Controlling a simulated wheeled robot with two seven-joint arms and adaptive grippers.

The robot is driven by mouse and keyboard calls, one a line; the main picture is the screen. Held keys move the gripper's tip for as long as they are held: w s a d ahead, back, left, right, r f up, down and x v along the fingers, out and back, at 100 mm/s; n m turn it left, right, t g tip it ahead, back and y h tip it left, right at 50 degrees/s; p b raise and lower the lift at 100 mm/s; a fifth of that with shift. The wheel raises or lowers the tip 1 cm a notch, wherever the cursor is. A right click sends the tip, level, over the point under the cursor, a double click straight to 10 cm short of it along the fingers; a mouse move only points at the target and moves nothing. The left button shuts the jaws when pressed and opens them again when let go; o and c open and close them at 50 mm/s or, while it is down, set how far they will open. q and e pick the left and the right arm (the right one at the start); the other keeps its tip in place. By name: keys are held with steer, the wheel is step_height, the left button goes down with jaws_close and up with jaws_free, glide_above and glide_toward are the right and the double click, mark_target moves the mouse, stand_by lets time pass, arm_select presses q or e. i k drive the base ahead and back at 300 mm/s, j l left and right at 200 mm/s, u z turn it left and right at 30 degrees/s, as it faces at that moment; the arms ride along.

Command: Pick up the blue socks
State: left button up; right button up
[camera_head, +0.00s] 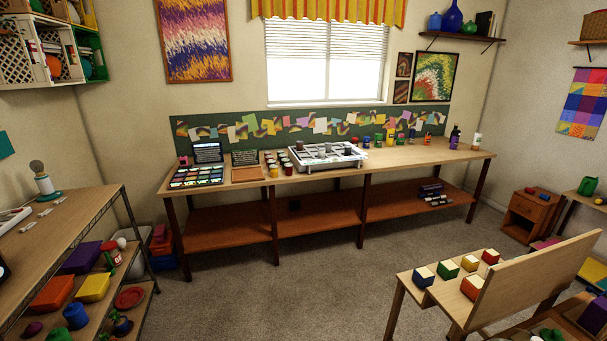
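I cannot make out any blue socks in the head view. Small blue things do show: a blue block with a pale top (423,277) on the low wooden table at the lower right, and a blue rounded object (76,316) on the lower shelf at the left. Neither can be told as socks. Neither of my grippers is in view.
A long wooden workbench (420,157) with a lower shelf (320,222) stands along the back wall. A shelf table (75,220) is at the left, a small brown cabinet (527,215) at the right. The carpet (300,290) in the middle is clear.

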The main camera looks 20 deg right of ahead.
mark_target(541, 196)
steer(key=i+z, duration=0.15)
steer(key=i, duration=0.65)
steer(key=i+j+z, duration=0.1)
steer(key=i, duration=0.65)
steer(key=i+z, duration=0.25)
steer(key=i, duration=0.15)
steer(key=i+j+z, duration=0.1)
steer(key=i+z, duration=0.15)
steer(key=i, duration=0.15)
steer(key=i+z, duration=1.25)
steer(key=i+j+z, duration=0.1)
steer(key=i+z, duration=0.3)
steer(key=i, duration=0.15)
steer(key=i+z, duration=0.45)
steer(key=i, duration=1.15)
steer(key=i+l+u, duration=0.1)
steer(key=i, duration=0.3)
steer(key=i+l, duration=0.2)
steer(key=i, duration=0.15)
steer(key=u, duration=0.05)
